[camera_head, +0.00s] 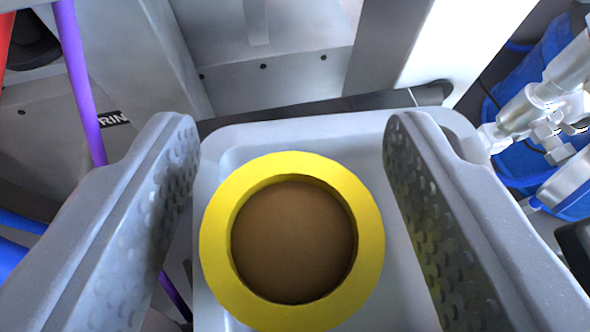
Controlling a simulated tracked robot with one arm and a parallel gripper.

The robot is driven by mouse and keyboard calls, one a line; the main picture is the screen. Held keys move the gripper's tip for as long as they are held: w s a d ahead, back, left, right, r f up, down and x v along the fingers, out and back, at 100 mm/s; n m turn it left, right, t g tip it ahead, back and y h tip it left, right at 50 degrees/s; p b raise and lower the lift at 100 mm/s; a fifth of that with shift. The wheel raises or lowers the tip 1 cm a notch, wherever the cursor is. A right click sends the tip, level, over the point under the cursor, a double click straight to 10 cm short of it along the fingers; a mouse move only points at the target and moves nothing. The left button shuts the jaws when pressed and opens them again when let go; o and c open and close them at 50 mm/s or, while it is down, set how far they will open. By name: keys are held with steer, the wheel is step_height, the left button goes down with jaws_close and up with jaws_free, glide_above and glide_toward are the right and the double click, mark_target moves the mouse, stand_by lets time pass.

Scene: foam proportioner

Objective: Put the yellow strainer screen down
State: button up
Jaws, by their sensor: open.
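The yellow strainer screen (222,235) is a thick yellow ring with a brown disc inside it. It lies flat in a light grey tray (395,290), between the two fingers of my gripper (292,135). The gripper is open, with a clear gap between the ring and each textured finger. The left finger stands to the left of the ring and the right finger to its right. The lower edge of the tray is out of view.
A purple pipe (82,80) runs down at the left, partly behind my left finger. White pipe fittings (545,100) and a blue container (555,60) stand at the right. Grey metal framework (270,85) stands beyond the tray.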

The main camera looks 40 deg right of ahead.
steer(key=p+v, duration=0.3)
steer(key=v, duration=0.8)
steer(key=shift+r, duration=0.15)
steer(key=shift+s+a, duration=0.1)
steer(key=shift+s, duration=0.05)
steer(key=w+a+r+n+t+y, duration=0.2)
steer(key=a+r, duration=0.4)
steer(key=r, duration=0.4)
steer(key=w+a+r+n+t+y, duration=0.2)
steer(key=a+r, duration=0.4)
steer(key=r, duration=0.4)
steer(key=w+a+r+n+t+y, duration=0.1)
steer(key=w+a+r+t+y, duration=0.15)
steer(key=a+r, duration=0.6)
steer(key=s+a+r+n, duration=0.1)
steer(key=s+a+r, duration=0.2)
steer(key=s+r, duration=0.2)
steer(key=s+a+r+n+y, duration=0.1)
steer(key=s+a+r, duration=0.2)
steer(key=r, duration=0.7)
steer(key=s+a+r+n+y, duration=0.1)
steer(key=s+a+r, duration=0.3)
steer(key=s+r, duration=0.3)
steer(key=shift+s+r+n, duration=0.2)
steer(key=shift+s+n, duration=0.05)
steer(key=shift+n, duration=0.05)
steer(key=shift+r+g, duration=0.1)
steer(key=shift+g, duration=0.15)
step_height(320, 180, up, 7)
steer(key=p, duration=0.7)
